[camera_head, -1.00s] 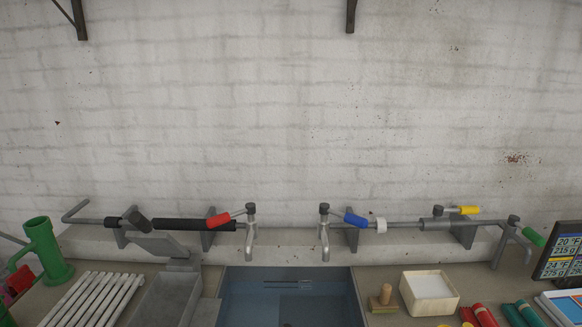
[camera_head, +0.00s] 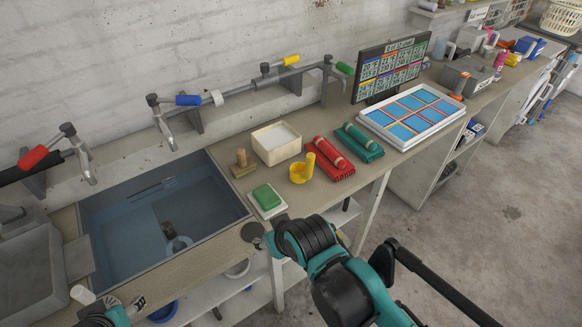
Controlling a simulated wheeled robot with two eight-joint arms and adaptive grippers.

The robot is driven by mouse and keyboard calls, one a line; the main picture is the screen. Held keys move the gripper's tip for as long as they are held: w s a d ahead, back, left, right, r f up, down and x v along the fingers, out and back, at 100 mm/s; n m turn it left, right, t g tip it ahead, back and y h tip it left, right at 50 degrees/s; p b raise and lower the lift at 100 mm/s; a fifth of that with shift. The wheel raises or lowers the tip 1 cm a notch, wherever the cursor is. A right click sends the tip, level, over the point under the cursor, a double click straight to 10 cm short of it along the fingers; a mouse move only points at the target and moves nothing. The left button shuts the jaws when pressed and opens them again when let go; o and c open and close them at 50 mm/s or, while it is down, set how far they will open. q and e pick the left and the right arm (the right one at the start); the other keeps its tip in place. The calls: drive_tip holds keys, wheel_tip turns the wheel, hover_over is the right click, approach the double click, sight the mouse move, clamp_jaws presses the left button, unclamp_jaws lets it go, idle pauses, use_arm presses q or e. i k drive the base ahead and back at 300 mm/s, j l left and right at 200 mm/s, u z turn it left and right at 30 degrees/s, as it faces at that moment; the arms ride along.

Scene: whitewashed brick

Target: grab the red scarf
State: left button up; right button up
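The red scarf (camera_head: 339,172), folded flat with a rolled part on top and a fringed edge, lies on the counter right of the sink. A yellow cup-like item stands against its left side. My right arm comes in from the lower right, and its gripper end (camera_head: 255,236) is over the counter's front edge, left of and nearer than the scarf, not touching it. Its fingers are not clearly seen. My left gripper (camera_head: 137,304) shows small at the lower left, below the sink, far from the scarf; its opening is unclear.
A teal scarf (camera_head: 362,146) lies just right of the red one. The yellow cup (camera_head: 300,173), a green sponge (camera_head: 267,197) on a white dish, a wooden brush (camera_head: 242,165) and a cream box (camera_head: 262,150) stand left. A tray (camera_head: 454,108) and monitor stand farther right.

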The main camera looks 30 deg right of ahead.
sight(336, 166)
drive_tip(key=z, duration=1.35)
